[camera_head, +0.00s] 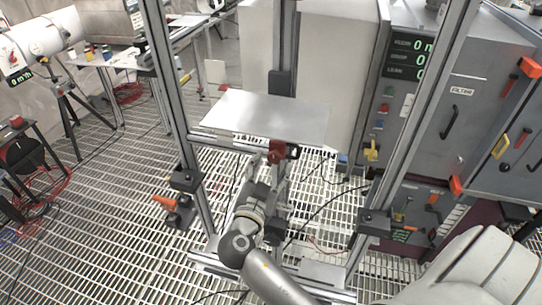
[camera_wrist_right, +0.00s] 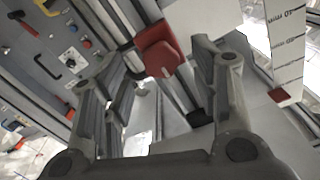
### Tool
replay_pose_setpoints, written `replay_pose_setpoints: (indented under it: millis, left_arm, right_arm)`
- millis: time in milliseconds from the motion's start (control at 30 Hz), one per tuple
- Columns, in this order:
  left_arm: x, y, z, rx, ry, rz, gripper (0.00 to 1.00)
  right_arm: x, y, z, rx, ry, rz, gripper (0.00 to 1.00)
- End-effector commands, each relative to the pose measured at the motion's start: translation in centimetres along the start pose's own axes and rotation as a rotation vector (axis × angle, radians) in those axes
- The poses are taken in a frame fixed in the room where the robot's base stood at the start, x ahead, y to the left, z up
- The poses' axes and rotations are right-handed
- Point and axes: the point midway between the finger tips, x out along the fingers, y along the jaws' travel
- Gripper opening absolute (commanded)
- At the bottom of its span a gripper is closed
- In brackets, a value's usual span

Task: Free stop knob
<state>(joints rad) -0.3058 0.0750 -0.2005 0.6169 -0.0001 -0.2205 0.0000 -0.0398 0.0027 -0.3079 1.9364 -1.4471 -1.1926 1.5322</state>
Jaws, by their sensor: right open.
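A red knob (camera_head: 287,151) sits just below the front edge of a flat light-grey plate, between the two posts of a metal frame. In the wrist view the red knob (camera_wrist_right: 162,50) shows large, between the two fingers and beyond them. My right gripper (camera_head: 275,170) reaches up to it from below. In the wrist view the right gripper (camera_wrist_right: 158,72) has its fingers spread, one on each side of the knob. I cannot tell whether either finger touches it. My left gripper is not in view.
The grey plate (camera_head: 265,115) lies above the gripper. Upright frame posts (camera_head: 172,100) flank my arm. Grey cabinets (camera_head: 450,120) with handles and switches stand on the right. A tripod (camera_head: 70,100) and tables stand at the left. Grating floor (camera_head: 110,200) is open at the left.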

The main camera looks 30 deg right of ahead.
Motion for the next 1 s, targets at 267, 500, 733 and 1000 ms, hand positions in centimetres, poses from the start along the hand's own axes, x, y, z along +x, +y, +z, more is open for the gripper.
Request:
replay_pose_setpoints:
  millis: [267,500,733,1000]
  left_arm:
    - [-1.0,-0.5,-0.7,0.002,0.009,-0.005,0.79]
    - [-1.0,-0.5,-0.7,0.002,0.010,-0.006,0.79]
    - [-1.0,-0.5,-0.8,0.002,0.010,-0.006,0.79]
    - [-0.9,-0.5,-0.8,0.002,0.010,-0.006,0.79]
  right_arm:
    - [2.1,0.0,0.0,-0.001,-0.001,-0.001,0.55]
    - [2.1,0.0,0.1,0.000,-0.001,-0.001,0.55]
    - [2.1,0.0,0.1,0.000,-0.001,-0.001,0.26]
    - [2.1,0.0,0.1,-0.006,-0.002,0.000,0.10]
